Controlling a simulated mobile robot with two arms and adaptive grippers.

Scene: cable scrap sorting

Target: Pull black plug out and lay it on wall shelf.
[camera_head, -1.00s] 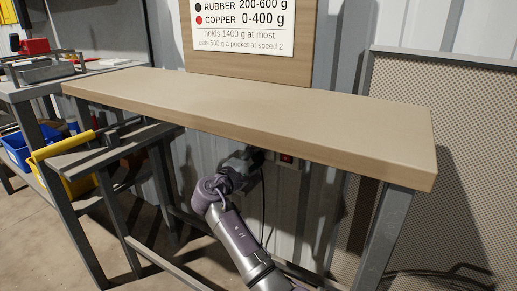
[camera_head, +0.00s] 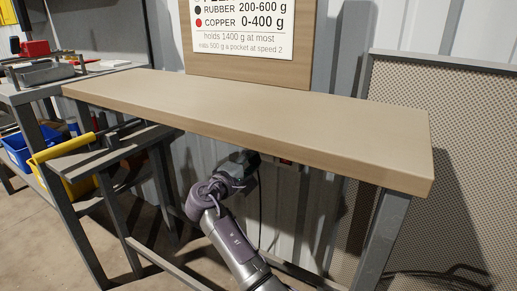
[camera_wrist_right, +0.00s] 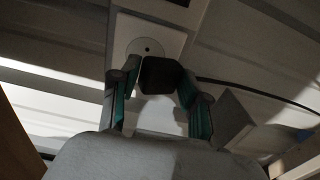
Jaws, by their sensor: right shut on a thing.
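The black plug (camera_wrist_right: 160,74) is between the fingers of my right gripper (camera_wrist_right: 160,86) in the right wrist view. The gripper is shut on it. The round light wall socket (camera_wrist_right: 146,47) shows behind and a little above the plug, with its small centre hole in sight; the plug looks apart from it. In the head view my right gripper (camera_head: 240,163) is under the front edge of a long wooden top (camera_head: 250,108), and the plug cannot be made out there. My left gripper is not in view.
The wooden top overhangs my right arm; its grey leg (camera_head: 378,245) stands at right. A dark cord (camera_head: 261,215) hangs by the wall. A perforated panel (camera_head: 450,150) leans at right.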

